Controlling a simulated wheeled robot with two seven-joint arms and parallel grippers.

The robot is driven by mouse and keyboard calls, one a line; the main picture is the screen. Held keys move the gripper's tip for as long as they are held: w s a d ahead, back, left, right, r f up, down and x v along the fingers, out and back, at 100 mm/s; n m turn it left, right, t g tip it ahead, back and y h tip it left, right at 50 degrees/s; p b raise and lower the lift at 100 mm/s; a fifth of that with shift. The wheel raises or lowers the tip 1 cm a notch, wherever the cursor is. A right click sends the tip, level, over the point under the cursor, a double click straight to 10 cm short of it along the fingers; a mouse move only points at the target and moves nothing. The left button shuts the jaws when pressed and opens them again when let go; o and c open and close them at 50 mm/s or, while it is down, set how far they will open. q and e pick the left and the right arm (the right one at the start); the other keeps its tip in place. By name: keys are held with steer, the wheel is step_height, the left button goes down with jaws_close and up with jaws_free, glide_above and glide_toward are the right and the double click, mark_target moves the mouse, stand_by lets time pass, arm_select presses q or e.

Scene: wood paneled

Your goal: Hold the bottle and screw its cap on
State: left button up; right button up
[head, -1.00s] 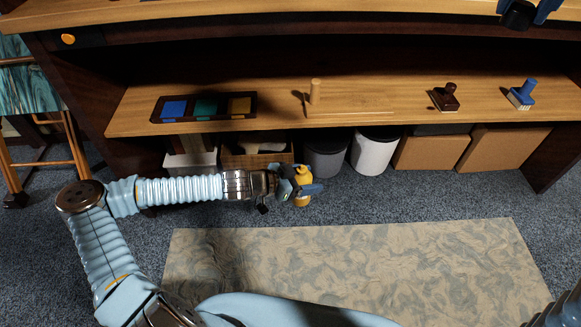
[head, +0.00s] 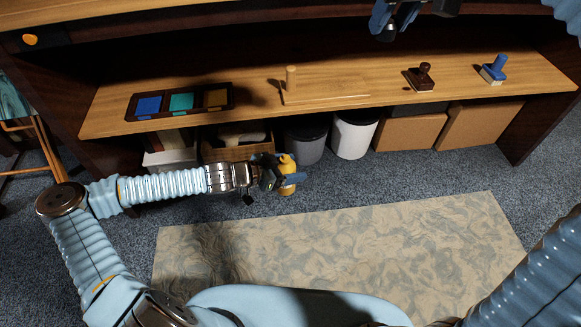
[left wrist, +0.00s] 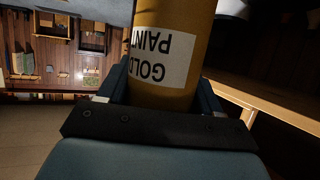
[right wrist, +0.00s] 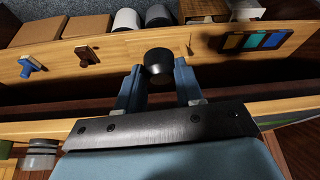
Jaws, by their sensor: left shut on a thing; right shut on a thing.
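The bottle is yellow-gold with a white "GOLD PAINT" label; it shows in the head view (head: 288,163) and large in the left wrist view (left wrist: 150,92). My left gripper (head: 280,180) is shut around it, out in front of the lower shelf. The label reads upside down in the left wrist view. The bottle's top is not clear in any view. The cap (right wrist: 159,62) is a black, short cylinder between the fingertips of my right gripper (right wrist: 159,82), which is shut on it. In the head view my right gripper (head: 400,15) is at the top, above and right of the bottle.
The wooden shelf (head: 330,100) holds a colour pad tray (head: 180,102), a wooden peg stand (head: 291,85) and two stamps, brown (head: 420,77) and blue (head: 494,70). Below stand bins (head: 354,135) and cardboard boxes (head: 410,132). The desk top's edge (head: 200,12) runs across the top.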

steer(key=w+a+f+n+g+y, duration=0.2)
steer(key=a+f+n, duration=0.7)
steer(key=f, duration=0.5)
steer(key=n+g+y, duration=0.1)
steer(key=n+g, duration=0.1)
steer(key=n, duration=0.2)
glide_toward(281, 158)
steer(key=shift+w+a+r, duration=0.15)
steer(key=shift+a+r, duration=0.8)
steer(key=shift+f, duration=2)
steer(key=shift+f, duration=0.85)
steer(key=shift+f, duration=0.5)
